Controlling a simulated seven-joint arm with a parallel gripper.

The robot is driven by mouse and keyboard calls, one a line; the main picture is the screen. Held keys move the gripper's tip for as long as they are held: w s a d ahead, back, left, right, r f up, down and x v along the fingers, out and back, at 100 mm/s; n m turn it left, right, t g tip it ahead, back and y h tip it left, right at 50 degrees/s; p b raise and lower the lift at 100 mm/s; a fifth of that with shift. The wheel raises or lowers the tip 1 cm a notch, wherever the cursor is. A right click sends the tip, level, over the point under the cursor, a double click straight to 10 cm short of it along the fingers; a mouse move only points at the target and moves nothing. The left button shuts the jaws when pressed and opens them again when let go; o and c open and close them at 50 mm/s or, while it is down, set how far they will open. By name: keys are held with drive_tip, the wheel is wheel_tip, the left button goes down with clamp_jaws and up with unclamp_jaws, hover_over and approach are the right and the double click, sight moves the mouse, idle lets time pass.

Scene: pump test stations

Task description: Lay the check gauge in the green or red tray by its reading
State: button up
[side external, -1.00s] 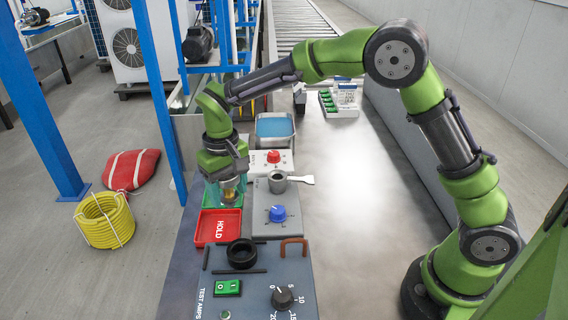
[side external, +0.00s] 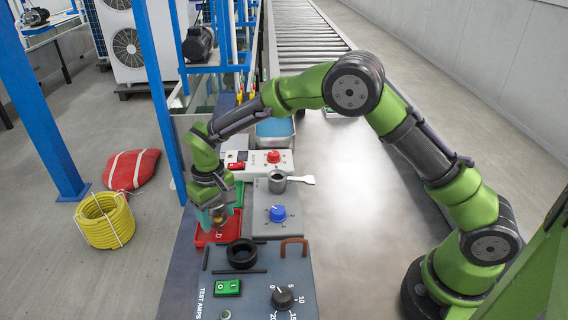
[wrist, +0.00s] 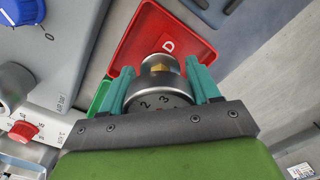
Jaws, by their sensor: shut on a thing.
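My gripper (side external: 213,221) is shut on the check gauge (wrist: 160,84), a round metal gauge with a brass fitting. In the wrist view its dial edge shows the figures 2 and 3 between the teal fingers; the needle is hidden. The gauge is over the red tray (side external: 203,239), marked HOLD, which also fills the top of the wrist view (wrist: 190,22). I cannot tell whether the gauge touches the tray floor. The green tray (side external: 238,193) lies just behind the red one, partly hidden by my gripper; a sliver shows in the wrist view (wrist: 99,97).
Right of the trays are a grey panel with a blue knob (side external: 277,213), a metal cup (side external: 277,181) and a white box with a red knob (side external: 273,157). In front are a black ring (side external: 241,253) and the test amps panel (side external: 262,285).

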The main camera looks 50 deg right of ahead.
drive_tip(key=shift+f, duration=0.15)
drive_tip(key=shift+f, duration=0.15)
drive_tip(key=o, duration=1.4)
drive_tip(key=shift+o, duration=0.2)
